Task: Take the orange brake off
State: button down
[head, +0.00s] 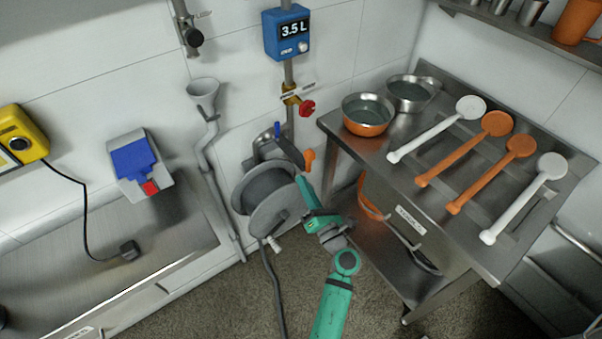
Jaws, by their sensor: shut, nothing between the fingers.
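A small orange handle, which looks like the brake (309,158), sticks up at the right of a grey hose reel (268,190) by the back wall. Its foot is hidden behind my green arm. My gripper (283,141), dark grey, is shut and empty. In the picture it lies just left of the orange handle, over the upper part of the reel, apart from the handle. A small blue lever (278,130) shows right by its tip; I cannot tell whether they touch.
A steel table (455,215) at right bears two bowls and several white and orange ladles. A red-handled valve (306,108) and a blue 3.5 L meter (287,33) sit on the pipe above the reel. A steel counter (110,265) stands left. A dark hose (272,285) runs down to the floor.

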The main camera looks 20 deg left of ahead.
jog(key=shift+r+v, duration=0.15)
jog(key=shift+v, duration=0.75)
jog(key=shift+r+v, duration=0.15)
jog(key=shift+v, duration=0.7)
jog(key=shift+s, duration=0.2)
jog(key=s+d+n+h, duration=0.4)
jog(key=s+d+n, duration=0.1)
jog(key=s+n, duration=0.7)
jog(key=s+d+n+h, duration=0.5)
jog(key=s+n, duration=0.6)
jog(key=s, duration=0.2)
jog(key=s+d+f+n+t+h, duration=0.1)
jog(key=s+d+n+h, duration=0.4)
jog(key=s+n, duration=0.7)
jog(key=shift+s+n, duration=0.3)
jog(key=shift+s, duration=0.5)
jog(key=shift+f, duration=0.15)
